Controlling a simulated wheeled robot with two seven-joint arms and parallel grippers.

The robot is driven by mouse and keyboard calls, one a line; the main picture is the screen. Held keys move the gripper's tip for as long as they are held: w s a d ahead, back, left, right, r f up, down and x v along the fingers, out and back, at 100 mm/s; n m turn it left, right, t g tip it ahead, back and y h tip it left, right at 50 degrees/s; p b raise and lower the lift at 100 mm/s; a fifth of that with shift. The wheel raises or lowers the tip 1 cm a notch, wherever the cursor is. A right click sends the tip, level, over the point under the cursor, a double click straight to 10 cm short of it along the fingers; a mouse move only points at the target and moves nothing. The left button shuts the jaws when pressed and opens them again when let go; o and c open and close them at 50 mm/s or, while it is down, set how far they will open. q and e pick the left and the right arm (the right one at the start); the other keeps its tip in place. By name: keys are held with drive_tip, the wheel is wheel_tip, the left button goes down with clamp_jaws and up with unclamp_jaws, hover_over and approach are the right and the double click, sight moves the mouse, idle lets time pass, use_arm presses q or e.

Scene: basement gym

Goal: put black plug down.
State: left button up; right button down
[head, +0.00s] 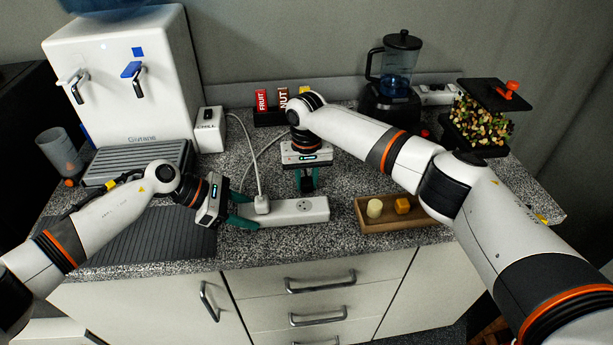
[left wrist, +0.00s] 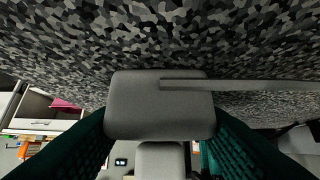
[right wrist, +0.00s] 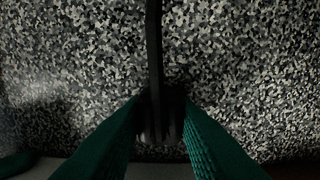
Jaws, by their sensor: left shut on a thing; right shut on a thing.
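The black plug (head: 307,185) is in my right gripper (head: 307,183), just behind the white power strip (head: 290,214). In the right wrist view the green fingers close around the dark plug (right wrist: 160,122), with its black cord (right wrist: 153,50) running up over the speckled counter. I cannot tell whether the plug touches the counter. My left gripper (head: 243,210) is shut on the left end of the power strip, whose end face also shows in the left wrist view (left wrist: 160,110). A white plug (head: 262,205) sits on the strip near that gripper. The strip's right socket is bare.
A wooden tray (head: 375,226) with a pale and a yellow piece stands right of the strip. A water dispenser (head: 130,90) is at the left, a blender (head: 393,85) at the back. A white cord (head: 257,165) runs behind the strip.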

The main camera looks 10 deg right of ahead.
sight(306, 180)
drive_tip(key=c, duration=1.1)
unclamp_jaws()
drive_tip(key=shift+c, duration=0.2)
wheel_tip(306, 180, up, 13)
drive_tip(key=shift+r, duration=0.15)
use_arm(q)
drive_tip(key=o, duration=1.2)
drive_tip(key=shift+c, duration=0.2)
